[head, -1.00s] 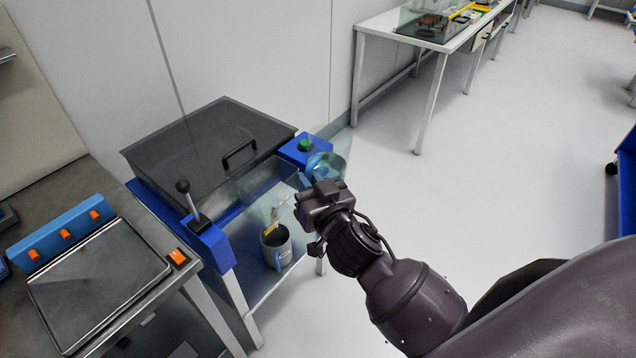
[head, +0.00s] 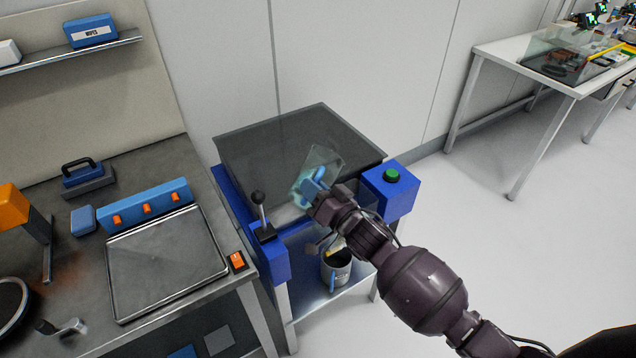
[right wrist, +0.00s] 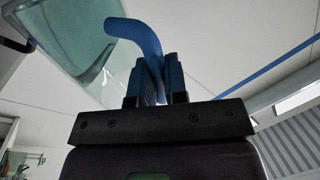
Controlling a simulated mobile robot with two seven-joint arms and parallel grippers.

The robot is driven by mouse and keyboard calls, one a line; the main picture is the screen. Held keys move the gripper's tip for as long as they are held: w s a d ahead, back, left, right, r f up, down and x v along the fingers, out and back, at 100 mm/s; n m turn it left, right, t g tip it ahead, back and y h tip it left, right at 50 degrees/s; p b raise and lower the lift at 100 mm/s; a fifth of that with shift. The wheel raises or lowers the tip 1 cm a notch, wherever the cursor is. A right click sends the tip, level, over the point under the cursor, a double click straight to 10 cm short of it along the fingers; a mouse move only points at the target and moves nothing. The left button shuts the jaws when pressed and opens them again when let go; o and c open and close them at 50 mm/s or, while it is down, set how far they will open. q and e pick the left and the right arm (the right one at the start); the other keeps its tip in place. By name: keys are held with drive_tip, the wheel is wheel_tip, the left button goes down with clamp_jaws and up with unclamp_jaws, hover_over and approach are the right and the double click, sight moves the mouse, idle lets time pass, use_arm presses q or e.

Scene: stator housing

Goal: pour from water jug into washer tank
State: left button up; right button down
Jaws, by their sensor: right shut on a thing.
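The water jug (head: 324,160) is clear with a blue handle and looks tilted in the head view. My right gripper (head: 322,198) is shut on the jug's handle. In the right wrist view the two fingers (right wrist: 156,82) close around the blue handle (right wrist: 140,36), and the clear jug wall (right wrist: 70,40) fills the upper left. The washer tank (head: 265,135) has a dark top on a blue frame. The jug appears in front of or above this top; its exact height cannot be told. The water level is unclear. My left gripper is not in view.
A lever (head: 260,212) stands at the washer's left front corner and a green button (head: 391,175) on its right blue box. A bench with a flat tray (head: 165,262) is at the left. Floor at the right is clear.

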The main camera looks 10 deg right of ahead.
drive_tip(key=shift+s+a, duration=0.1)
drive_tip(key=shift+a, duration=0.05)
drive_tip(key=shift+f, duration=1)
drive_tip(key=m, duration=0.2)
drive_tip(key=shift+d+r+m+t, duration=0.3)
drive_tip(key=shift+r+m+t, duration=0.1)
drive_tip(key=shift+w+d+r+m+h, duration=0.1)
drive_tip(key=shift+w+r+m+h, duration=0.1)
drive_tip(key=shift+r+m+h, duration=0.25)
drive_tip(key=shift+f, duration=0.1)
use_arm(q)
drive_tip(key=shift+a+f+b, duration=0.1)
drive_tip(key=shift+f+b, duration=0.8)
drive_tip(key=shift+b, duration=0.25)
use_arm(e)
drive_tip(key=shift+w+d+f+m+t, duration=0.15)
drive_tip(key=shift+f+m, duration=0.35)
drive_tip(key=shift+f, duration=0.35)
drive_tip(key=shift+d+f+m+t, duration=0.15)
drive_tip(key=shift+f+m, duration=0.4)
drive_tip(key=shift+f, duration=0.35)
drive_tip(key=shift+w+d+f+m+t, duration=0.15)
drive_tip(key=shift+f+m, duration=0.35)
drive_tip(key=shift+f, duration=0.35)
